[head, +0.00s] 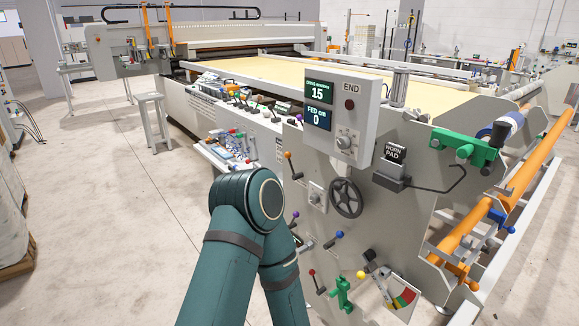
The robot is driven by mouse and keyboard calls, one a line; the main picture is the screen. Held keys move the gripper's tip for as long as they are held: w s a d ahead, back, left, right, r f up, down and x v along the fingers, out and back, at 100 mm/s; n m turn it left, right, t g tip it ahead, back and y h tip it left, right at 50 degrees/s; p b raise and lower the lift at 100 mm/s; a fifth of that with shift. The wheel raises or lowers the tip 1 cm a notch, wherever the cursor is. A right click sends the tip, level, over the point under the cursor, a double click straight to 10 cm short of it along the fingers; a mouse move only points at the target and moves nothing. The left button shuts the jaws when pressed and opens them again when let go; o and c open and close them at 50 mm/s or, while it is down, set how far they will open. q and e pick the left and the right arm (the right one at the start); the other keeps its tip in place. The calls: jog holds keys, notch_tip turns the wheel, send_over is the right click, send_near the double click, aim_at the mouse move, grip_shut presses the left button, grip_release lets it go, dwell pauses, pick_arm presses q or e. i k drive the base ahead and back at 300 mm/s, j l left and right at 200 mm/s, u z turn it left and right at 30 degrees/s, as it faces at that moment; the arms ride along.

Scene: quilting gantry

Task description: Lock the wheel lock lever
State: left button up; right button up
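A black spoked handwheel (346,198) is on the grey end panel of the gantry machine. A teal arm of mine rises bent from the bottom, partly covering the panel's left side. Neither gripper shows.
A display box (340,115) reading 15 and 0 stands above the wheel. A worn pad holder (392,168) juts out at its right. A green clamp (342,294) sits low on the panel. A stool (154,120) stands behind; the floor at left is largely clear.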

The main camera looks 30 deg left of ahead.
aim_at(287, 154)
jog(key=i+j, duration=0.15)
jog(key=j, duration=0.2)
jog(key=i+j, duration=0.1)
jog(key=j, duration=0.3)
jog(key=i+j, duration=0.15)
jog(key=j, duration=0.2)
jog(key=i+j, duration=0.1)
jog(key=j, duration=0.3)
jog(key=i+j, duration=0.15)
jog(key=j, duration=0.2)
jog(key=i+j, duration=0.15)
jog(key=j, duration=0.25)
jog(key=i+j, duration=0.1)
jog(key=j, duration=0.25)
jog(key=i+j, duration=0.15)
jog(key=j, duration=0.25)
